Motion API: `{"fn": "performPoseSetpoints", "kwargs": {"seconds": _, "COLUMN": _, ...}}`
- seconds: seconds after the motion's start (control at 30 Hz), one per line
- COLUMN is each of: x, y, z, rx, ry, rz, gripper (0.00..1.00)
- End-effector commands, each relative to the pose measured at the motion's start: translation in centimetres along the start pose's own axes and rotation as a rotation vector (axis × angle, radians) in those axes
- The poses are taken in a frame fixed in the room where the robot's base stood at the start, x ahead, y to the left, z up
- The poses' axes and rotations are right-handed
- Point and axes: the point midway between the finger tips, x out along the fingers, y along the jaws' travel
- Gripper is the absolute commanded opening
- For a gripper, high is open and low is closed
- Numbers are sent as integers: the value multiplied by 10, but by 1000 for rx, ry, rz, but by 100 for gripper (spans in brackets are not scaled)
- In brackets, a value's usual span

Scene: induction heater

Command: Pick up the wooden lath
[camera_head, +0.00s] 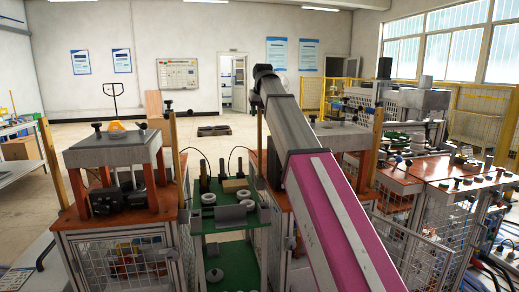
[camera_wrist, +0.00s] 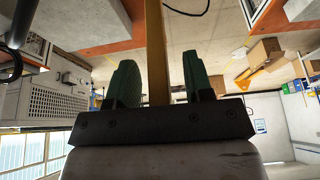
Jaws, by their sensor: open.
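In the wrist view, a long, narrow wooden lath (camera_wrist: 154,45) runs from the top edge down between the two green fingers of my gripper (camera_wrist: 158,62). The fingers are open, with a gap on each side of the lath. The lath's end near the palm is hidden or too dark to tell. In the head view, several upright yellow-brown laths stand at the workstation corners, including one at the far left (camera_head: 52,165), one left of centre (camera_head: 177,158) and one beside my arm (camera_head: 260,135). Which one is between my fingers is not certain. My gripper is not clearly visible there.
A left workstation (camera_head: 115,150) with a grey plate and an orange top stands beside a green bench (camera_head: 228,215) holding white rings. Another workstation (camera_head: 340,138) is partly behind my arm. Machines and tables fill the right. Open floor lies toward the back wall.

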Motion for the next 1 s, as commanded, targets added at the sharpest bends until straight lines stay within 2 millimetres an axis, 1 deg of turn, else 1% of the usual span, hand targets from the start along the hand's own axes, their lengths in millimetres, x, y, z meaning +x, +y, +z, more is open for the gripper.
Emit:
{"fn": "performPoseSetpoints", "kwargs": {"seconds": 0.13, "x": 0, "y": 0, "z": 0, "rx": 0, "ry": 1, "rz": 0, "gripper": 47}}
{"fn": "performPoseSetpoints", "kwargs": {"seconds": 0.17, "x": 0, "y": 0, "z": 0, "rx": 0, "ry": 1, "rz": 0, "gripper": 44}}
{"fn": "performPoseSetpoints", "kwargs": {"seconds": 0.2, "x": 0, "y": 0, "z": 0, "rx": 0, "ry": 0, "rz": 0, "gripper": 31}}
{"fn": "performPoseSetpoints", "kwargs": {"seconds": 0.3, "x": 0, "y": 0, "z": 0, "rx": 0, "ry": 0, "rz": 0, "gripper": 0}}
{"fn": "performPoseSetpoints", "kwargs": {"seconds": 0.6, "x": -1, "y": 0, "z": 0, "rx": 0, "ry": 1, "rz": 0, "gripper": 0}}
{"fn": "performPoseSetpoints", "kwargs": {"seconds": 0.73, "x": -5, "y": 0, "z": -2, "rx": 0, "ry": 1, "rz": 0, "gripper": 0}}
{"fn": "performPoseSetpoints", "kwargs": {"seconds": 0.87, "x": -17, "y": 0, "z": -8, "rx": 0, "ry": 2, "rz": 0, "gripper": 0}}
{"fn": "performPoseSetpoints", "kwargs": {"seconds": 1.0, "x": -38, "y": 0, "z": -18, "rx": 0, "ry": 2, "rz": 0, "gripper": 0}}
